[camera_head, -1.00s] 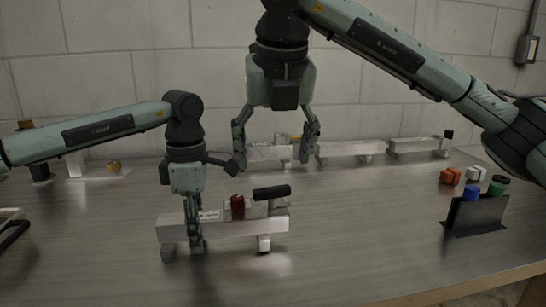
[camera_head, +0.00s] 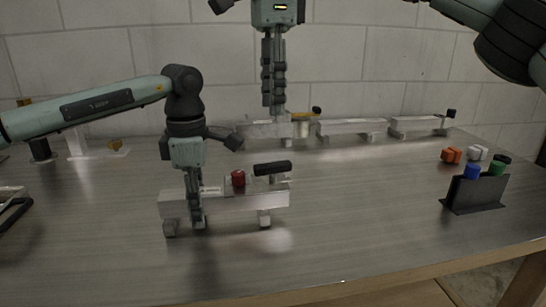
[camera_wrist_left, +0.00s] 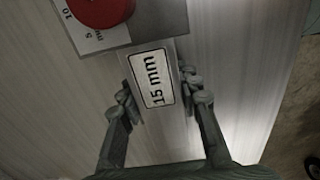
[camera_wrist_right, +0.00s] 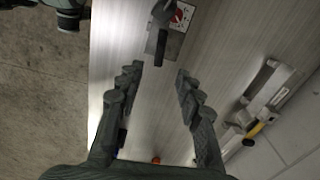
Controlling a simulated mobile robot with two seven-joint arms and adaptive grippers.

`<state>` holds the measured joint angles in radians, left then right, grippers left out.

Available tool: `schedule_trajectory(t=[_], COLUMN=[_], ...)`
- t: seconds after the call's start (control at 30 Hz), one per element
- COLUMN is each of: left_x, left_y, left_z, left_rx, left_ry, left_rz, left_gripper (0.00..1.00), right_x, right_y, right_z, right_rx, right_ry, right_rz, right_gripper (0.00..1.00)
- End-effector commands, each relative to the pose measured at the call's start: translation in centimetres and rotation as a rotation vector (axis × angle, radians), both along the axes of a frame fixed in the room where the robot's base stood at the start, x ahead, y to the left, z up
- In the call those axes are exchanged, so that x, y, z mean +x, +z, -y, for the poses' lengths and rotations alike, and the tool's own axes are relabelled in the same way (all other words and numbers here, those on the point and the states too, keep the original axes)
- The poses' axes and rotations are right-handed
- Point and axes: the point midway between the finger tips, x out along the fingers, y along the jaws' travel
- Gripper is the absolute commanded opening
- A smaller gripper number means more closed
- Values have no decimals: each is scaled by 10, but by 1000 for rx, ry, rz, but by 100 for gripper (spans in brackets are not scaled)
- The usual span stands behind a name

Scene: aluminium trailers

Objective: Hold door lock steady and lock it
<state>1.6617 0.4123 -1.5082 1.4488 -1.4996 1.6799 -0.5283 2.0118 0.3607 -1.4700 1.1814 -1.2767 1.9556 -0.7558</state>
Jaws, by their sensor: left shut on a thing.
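The door lock is a low aluminium bar (camera_head: 235,203) on feet, with a red knob (camera_head: 238,178) and a black handle (camera_head: 272,168) on top. My left gripper (camera_head: 197,222) points down at its left part. In the left wrist view, the fingers are closed on the bar (camera_wrist_left: 165,50) at either side of the "15 mm" label (camera_wrist_left: 153,78). My right gripper (camera_head: 273,108) is above and behind the lock, seen edge-on. In the right wrist view, its fingers (camera_wrist_right: 158,85) are apart and empty. The black handle (camera_wrist_right: 155,45) lies beyond them, touching neither finger.
Several similar aluminium fixtures (camera_head: 350,127) stand along the wall. A dark rack (camera_head: 474,193) with blue and green pieces is at the right, with orange (camera_head: 451,155) and white pieces behind. The table front is clear.

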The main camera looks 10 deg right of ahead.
Motion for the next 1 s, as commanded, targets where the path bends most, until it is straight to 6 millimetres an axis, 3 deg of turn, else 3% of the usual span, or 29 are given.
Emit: schedule_trajectory(t=[0.23,0.7,1.0], left_x=[0,0,0], left_y=[1,2,1], left_z=[1,1,0], left_rx=[-2,-2,-2], left_ry=[0,0,0], left_rz=[2,2,2], left_gripper=[0,0,0], right_x=[2,1,1], right_y=[-9,-95,-116], right_z=[1,1,0], right_rx=[6,6,7], right_ry=[73,70,70], right_rz=[-10,-10,-8], right_gripper=[36,36,36])
